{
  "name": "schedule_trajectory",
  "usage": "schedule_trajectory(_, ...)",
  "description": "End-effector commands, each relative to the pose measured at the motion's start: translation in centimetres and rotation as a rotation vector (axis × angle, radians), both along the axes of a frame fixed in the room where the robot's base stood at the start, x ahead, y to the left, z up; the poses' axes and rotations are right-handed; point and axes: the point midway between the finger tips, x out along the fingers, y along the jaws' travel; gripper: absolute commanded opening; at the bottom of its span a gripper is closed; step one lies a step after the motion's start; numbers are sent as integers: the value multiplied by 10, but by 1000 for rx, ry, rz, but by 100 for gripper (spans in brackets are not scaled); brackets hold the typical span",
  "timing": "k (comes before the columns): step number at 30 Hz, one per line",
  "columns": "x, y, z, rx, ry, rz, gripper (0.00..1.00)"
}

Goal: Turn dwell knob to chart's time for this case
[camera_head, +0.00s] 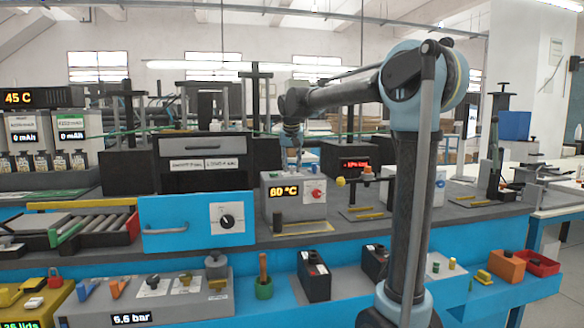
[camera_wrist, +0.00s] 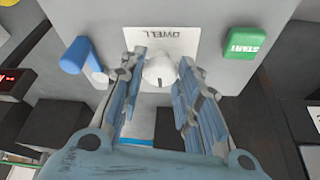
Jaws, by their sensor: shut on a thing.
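The dwell knob (camera_wrist: 159,70) is a pale round knob on a white plate (camera_wrist: 160,40) printed DWELL, which reads upside down in the wrist view. A dark mark on the knob points toward the bottom of that picture. My gripper (camera_wrist: 157,72) has one finger on each side of the knob and is shut on it. In the head view, my gripper (camera_head: 294,145) reaches down behind or over the grey box (camera_head: 283,212) with the 60 °C display (camera_head: 285,191). The knob is hidden there. I cannot make out a time chart.
Beside the knob are a green START button (camera_wrist: 245,43) and a blue lever (camera_wrist: 82,57). The grey box's front has a red knob (camera_head: 316,194). A blue drawer front with a black dial (camera_head: 227,221) is to its left. A black oven-like box (camera_head: 203,161) stands behind.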

Motion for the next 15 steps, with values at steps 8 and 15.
schedule_trajectory(8, 0, 0, 0, -1, -1, -1, 49)
schedule_trajectory(15, 0, 0, 0, -1, 0, -1, 50)
